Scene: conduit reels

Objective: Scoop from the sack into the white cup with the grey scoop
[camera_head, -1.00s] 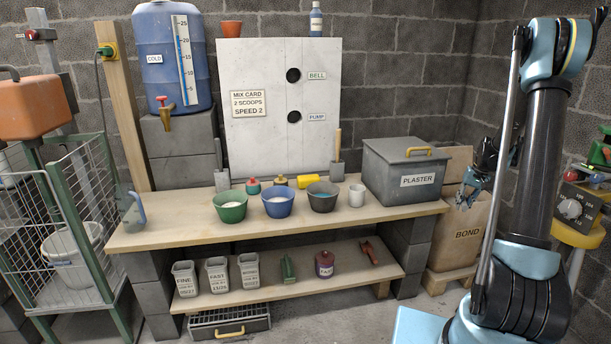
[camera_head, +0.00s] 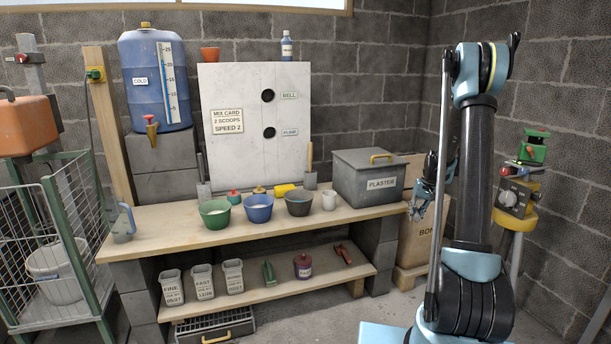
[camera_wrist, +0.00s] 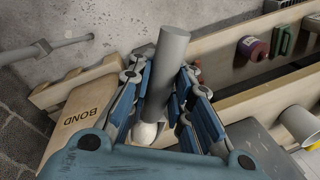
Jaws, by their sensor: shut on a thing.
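My gripper (camera_wrist: 165,110) is shut on a grey cylinder, the handle of the grey scoop (camera_wrist: 170,50), in the wrist view. A pale rounded patch shows between the fingers; I cannot tell if it is scoop or load. In the head view my gripper (camera_head: 418,208) is small, in front of the upper part of the brown BOND sack (camera_head: 407,252), right of the plaster box. The sack also shows left of my fingers in the wrist view (camera_wrist: 82,112). The white cup (camera_head: 329,201) stands upright on the bench, left of the box; its inside is hidden.
The grey PLASTER box (camera_head: 365,182) stands between cup and sack. Green (camera_head: 215,220), blue (camera_head: 258,214) and dark (camera_head: 298,209) bowls line the bench (camera_head: 165,234) left of the cup. A stand with a yellow top (camera_head: 514,217) is right of my arm. Bare floor shows before the bench.

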